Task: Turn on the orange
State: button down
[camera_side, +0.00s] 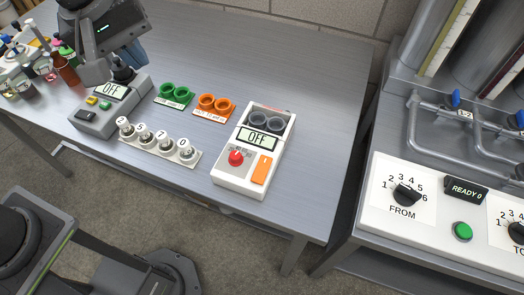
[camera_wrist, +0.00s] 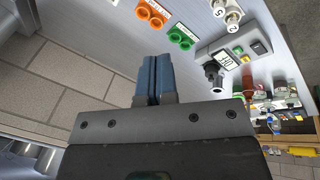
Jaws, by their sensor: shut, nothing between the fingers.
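The orange switch (camera_side: 262,169) is on the lower right of a white box (camera_side: 232,182). The box's display (camera_side: 257,138) reads OFF, and a red knob (camera_side: 236,158) sits left of the switch. An orange pair of round cups (camera_side: 214,105) with a label stands left of the box; it also shows at the top of the wrist view (camera_wrist: 151,13). My gripper (camera_wrist: 153,58) is shut and empty, its blue fingers together. In the side view my arm is at the upper left, over the grey device, well away from the white box.
A grey device (camera_side: 97,116) with an OFF display, green cups (camera_side: 174,94) and a strip of white-topped numbered pieces (camera_side: 160,143) share the bench. Bottles (camera_side: 65,70) crowd the far left. A separate panel with dials (camera_side: 405,194) stands right. The bench behind the box is clear.

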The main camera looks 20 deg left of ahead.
jog(key=w+d+f+n+g, duration=0.1)
jog(key=d+f+n, duration=0.1)
jog(key=d, duration=0.3)
jog(key=w+d+f+n, duration=0.2)
jog(key=d, duration=0.2)
jog(key=n, duration=0.5)
send_over(265, 161)
jog(key=s, duration=0.2)
jog(key=shift+g+y, duration=0.3)
jog(key=shift+y, duration=0.1)
jog(key=f, duration=0.5)
jog(key=shift+s+f, duration=0.15)
jog(key=shift+s, duration=0.05)
jog(key=shift+f, duration=0.1)
jog(key=f, duration=0.4)
jog(key=w+f, duration=0.1)
jog(key=f, duration=0.4)
jog(key=w+f, duration=0.1)
jog(key=f, duration=0.3)
jog(key=shift+w+f, duration=0.15)
jog(key=shift+f, duration=0.15)
jog(key=shift+w+f+g, duration=0.15)
jog(key=shift+f+g, duration=0.15)
jog(key=shift+g, duration=0.1)
jog(key=shift+s, duration=0.2)
